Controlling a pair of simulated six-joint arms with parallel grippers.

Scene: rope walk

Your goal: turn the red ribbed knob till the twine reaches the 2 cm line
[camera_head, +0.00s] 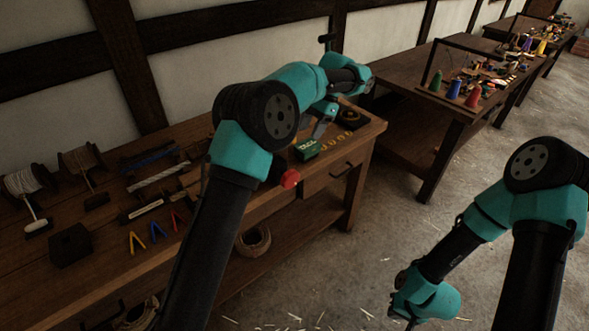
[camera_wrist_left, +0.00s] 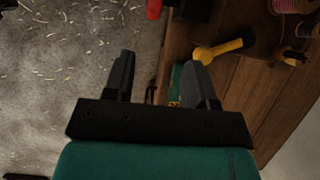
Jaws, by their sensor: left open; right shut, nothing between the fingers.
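The red knob (camera_head: 290,178) is at the workbench's front edge, beside my left arm; its ribs are too small to make out. A red piece at the top of the left wrist view (camera_wrist_left: 154,9) looks like the same knob. My left gripper (camera_head: 322,127) is over the bench's right end, apart from the knob. Its fingers (camera_wrist_left: 160,62) are spread and empty. My right gripper (camera_head: 410,321) is low over the floor at the bottom of the head view, shut, far from the bench. I cannot make out the twine's end or the 2 cm line.
A green box (camera_head: 306,149) lies on the bench below my left gripper. Spools (camera_head: 24,182), a dark block (camera_head: 70,245) and coloured clips (camera_head: 156,231) occupy the left part. A drawer (camera_head: 327,178) is below the top. Another table (camera_head: 400,80) stands behind. Open floor lies to the right.

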